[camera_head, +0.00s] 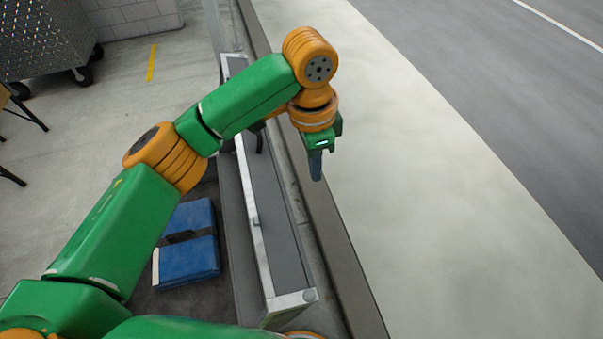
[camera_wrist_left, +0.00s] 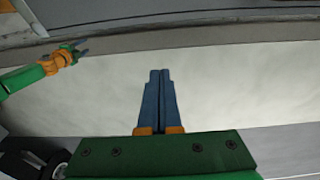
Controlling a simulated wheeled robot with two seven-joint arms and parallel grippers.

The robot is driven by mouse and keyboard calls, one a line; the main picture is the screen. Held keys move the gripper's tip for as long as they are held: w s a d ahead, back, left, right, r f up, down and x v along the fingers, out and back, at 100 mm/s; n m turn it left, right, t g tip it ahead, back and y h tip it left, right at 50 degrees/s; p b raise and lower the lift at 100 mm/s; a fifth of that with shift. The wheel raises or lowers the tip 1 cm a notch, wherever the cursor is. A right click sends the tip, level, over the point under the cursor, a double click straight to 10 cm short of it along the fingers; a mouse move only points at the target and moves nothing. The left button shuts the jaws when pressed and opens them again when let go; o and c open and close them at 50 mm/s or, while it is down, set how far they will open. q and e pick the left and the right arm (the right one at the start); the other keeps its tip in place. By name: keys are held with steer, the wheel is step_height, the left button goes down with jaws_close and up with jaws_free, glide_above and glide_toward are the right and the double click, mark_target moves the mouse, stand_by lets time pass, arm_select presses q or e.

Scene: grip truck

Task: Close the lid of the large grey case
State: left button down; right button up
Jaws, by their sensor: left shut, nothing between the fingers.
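The large grey case shows in the head view with its lid (camera_head: 268,200) open, a long grey panel with silver metal edging standing up along the right side. Its near end has a silver corner. The dark area left of the lid looks like the case's inside, partly hidden by my left arm. My left gripper (camera_head: 316,165) is to the right of the lid, apart from it in the picture, fingers pointing down. In the left wrist view its two blue fingers (camera_wrist_left: 157,85) are together with nothing between them. My right gripper (camera_wrist_left: 78,50) is small at the left there; its jaws are unclear.
A grey ledge (camera_head: 335,250) runs along the lid's right side, with a clear pale floor beyond. A wheeled metal cart (camera_head: 45,40) stands at the far left.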

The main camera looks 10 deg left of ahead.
arm_select(q)
steer(key=s+a+f+p, duration=0.3)
steer(key=f+p, duration=0.1)
steer(key=f, duration=0.4)
steer(key=shift+p, duration=0.35)
arm_select(e)
steer(key=r, duration=0.2)
steer(key=s+r, duration=0.1)
steer(key=r, duration=0.2)
steer(key=shift+s+d, duration=0.15)
steer(key=shift+s, duration=0.05)
arm_select(q)
steer(key=shift+w+f, duration=0.1)
